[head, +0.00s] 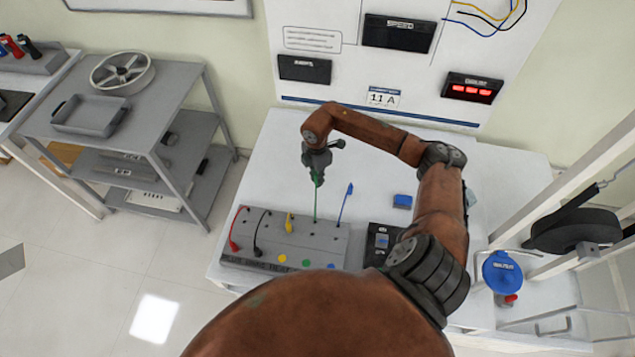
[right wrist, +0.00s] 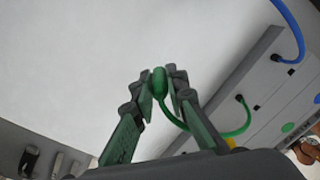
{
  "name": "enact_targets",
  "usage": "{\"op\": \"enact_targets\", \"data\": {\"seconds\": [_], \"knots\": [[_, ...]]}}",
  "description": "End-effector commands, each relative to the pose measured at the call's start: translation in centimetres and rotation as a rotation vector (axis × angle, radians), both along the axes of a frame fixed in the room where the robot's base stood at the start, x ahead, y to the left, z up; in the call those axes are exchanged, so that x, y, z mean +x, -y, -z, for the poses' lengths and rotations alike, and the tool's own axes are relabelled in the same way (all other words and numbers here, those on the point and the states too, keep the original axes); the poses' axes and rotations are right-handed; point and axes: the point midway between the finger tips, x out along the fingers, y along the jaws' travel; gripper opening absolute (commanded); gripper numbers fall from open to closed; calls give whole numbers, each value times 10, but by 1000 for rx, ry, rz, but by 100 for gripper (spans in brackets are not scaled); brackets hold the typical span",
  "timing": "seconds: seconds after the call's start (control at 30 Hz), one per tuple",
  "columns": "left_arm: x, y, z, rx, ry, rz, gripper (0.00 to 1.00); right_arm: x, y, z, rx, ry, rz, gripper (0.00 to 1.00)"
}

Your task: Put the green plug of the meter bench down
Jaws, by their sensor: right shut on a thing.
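My right gripper (head: 317,170) is shut on the green plug (right wrist: 159,82), which sits between its two fingertips in the right wrist view. In the head view the gripper is above the white table, over the back of the grey meter bench (head: 340,257). A green cord (head: 316,203) runs from the plug down to the bench; it also curves to the bench in the right wrist view (right wrist: 236,132). The red plug (head: 233,243), black plug (head: 257,250), yellow plug (head: 289,223) and blue plug (head: 350,188) are on their own cords at the bench. My left gripper is not in view.
A wall panel (head: 350,75) with displays rises at the back. A grey shelf cart (head: 165,85) stands left.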

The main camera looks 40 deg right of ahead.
Motion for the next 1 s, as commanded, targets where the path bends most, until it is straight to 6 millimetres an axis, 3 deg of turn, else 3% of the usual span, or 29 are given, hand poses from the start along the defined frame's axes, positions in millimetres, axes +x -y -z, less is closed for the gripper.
{"op": "enact_targets", "data": {"seconds": [0.17,0.43,0.8,0.83,1.0], "knots": [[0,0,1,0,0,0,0,4,4,8,1,0,1,0],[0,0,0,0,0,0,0,6,6,40,1,-1,-1,0],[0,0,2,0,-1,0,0,6,6,45,0,-1,-1,0],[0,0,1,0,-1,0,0,6,6,44,0,0,-1,15],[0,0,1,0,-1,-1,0,6,6,44,0,0,-1,27]]}}
